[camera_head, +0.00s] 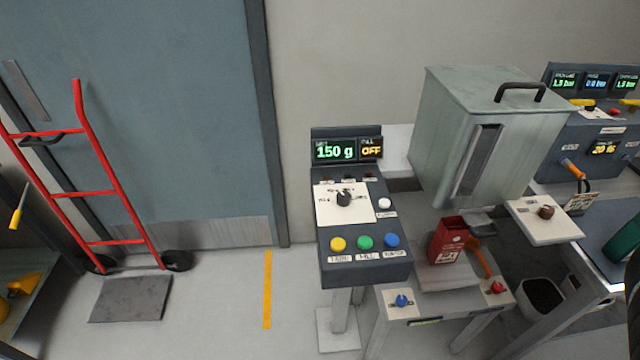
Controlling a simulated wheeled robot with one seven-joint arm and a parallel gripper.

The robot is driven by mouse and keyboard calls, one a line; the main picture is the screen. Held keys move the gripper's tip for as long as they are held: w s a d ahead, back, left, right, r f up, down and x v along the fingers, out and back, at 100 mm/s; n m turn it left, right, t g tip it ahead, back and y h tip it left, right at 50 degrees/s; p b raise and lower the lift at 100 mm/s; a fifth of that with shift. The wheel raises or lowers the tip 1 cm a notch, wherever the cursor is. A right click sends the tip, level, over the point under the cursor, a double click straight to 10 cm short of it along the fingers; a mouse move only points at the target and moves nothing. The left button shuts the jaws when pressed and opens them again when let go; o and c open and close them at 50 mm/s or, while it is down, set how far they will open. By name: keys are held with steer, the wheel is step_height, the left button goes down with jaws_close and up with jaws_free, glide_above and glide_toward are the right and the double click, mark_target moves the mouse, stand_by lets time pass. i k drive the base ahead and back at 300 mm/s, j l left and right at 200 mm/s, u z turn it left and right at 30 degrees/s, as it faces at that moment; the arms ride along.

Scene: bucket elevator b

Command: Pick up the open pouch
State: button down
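A red pouch (446,241) with a pale label on its front stands upright on a light platform (440,276) below the grey metal hopper (470,135). Its top looks open, with a dark inside. What it holds cannot be seen. An orange handle (480,258) is just to the right of the pouch. My gripper is not in view. A dark curved shape at the right edge may be part of my arm, but I cannot tell.
A control panel (365,228) with a "150 g" display stands left of the pouch. Blue (402,301) and red (497,288) knobs sit on the stand's front. A dark-filled white bin (541,296) is at right. A red hand truck (100,190) stands left.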

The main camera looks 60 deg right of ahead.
mark_target(446, 245)
steer(key=k+j+z, duration=0.15)
steer(key=z, duration=0.2)
steer(key=k+j+z, duration=0.15)
steer(key=z, duration=0.25)
steer(key=k+j+z, duration=0.1)
steer(key=z, duration=0.25)
steer(key=k+l, duration=0.05)
steer(key=k, duration=0.05)
